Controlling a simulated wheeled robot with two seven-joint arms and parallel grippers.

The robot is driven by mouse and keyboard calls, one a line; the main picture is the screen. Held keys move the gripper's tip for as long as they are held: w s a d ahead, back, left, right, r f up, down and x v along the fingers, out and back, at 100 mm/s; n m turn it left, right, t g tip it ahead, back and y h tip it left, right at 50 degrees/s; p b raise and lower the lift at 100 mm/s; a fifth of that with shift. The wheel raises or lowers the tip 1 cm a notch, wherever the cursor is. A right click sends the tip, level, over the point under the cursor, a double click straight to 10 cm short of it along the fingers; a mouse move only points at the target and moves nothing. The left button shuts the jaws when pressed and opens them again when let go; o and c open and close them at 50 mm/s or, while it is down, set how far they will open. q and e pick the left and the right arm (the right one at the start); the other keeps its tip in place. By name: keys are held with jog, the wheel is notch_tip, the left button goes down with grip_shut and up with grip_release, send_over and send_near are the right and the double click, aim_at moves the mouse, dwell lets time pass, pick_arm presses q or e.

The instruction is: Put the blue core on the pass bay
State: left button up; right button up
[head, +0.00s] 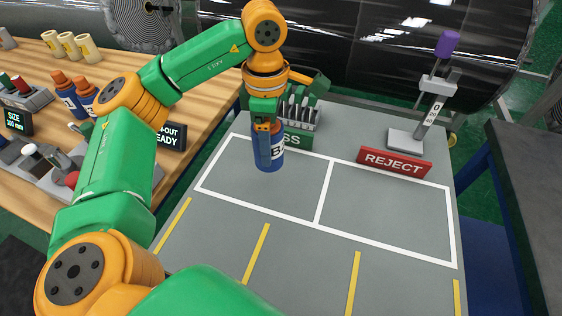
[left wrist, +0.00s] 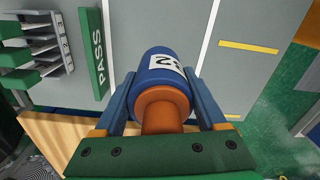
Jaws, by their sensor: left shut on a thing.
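The blue core (head: 270,158) has a blue body, a white label and an orange end, which shows in the left wrist view (left wrist: 160,82). My left gripper (head: 264,140) is shut on it, with one finger on each side. The core is upright over the back part of the pass bay (head: 235,176), the left white-outlined rectangle on the grey table. I cannot tell whether its bottom touches the surface. The green PASS sign (head: 298,139) stands right behind it, partly hidden, and also shows in the left wrist view (left wrist: 93,55). My right gripper is out of view.
The reject bay (head: 385,205) is empty, with a red REJECT sign (head: 394,162) behind it. A rack (head: 300,110) stands behind the PASS sign, and a stand with a purple top (head: 447,44) at the back right. Other blue-and-orange cores (head: 70,100) stand on the wooden bench.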

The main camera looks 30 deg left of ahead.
aim_at(280, 124)
pick_arm(q)
jog(key=f, duration=0.1)
jog(key=d+f+p, duration=0.1)
jog(key=f, duration=0.1)
jog(key=w+f, duration=0.1)
jog(key=f, duration=0.1)
jog(key=shift+w+d+p, duration=0.1)
jog(key=shift+d+p, duration=0.2)
jog(key=shift+d, duration=0.1)
jog(key=shift+f, duration=0.4)
jog(key=o, duration=1.5)
jog(key=shift+r, duration=0.7)
notch_tip(280, 124, up, 11)
jog(key=shift+r, duration=0.1)
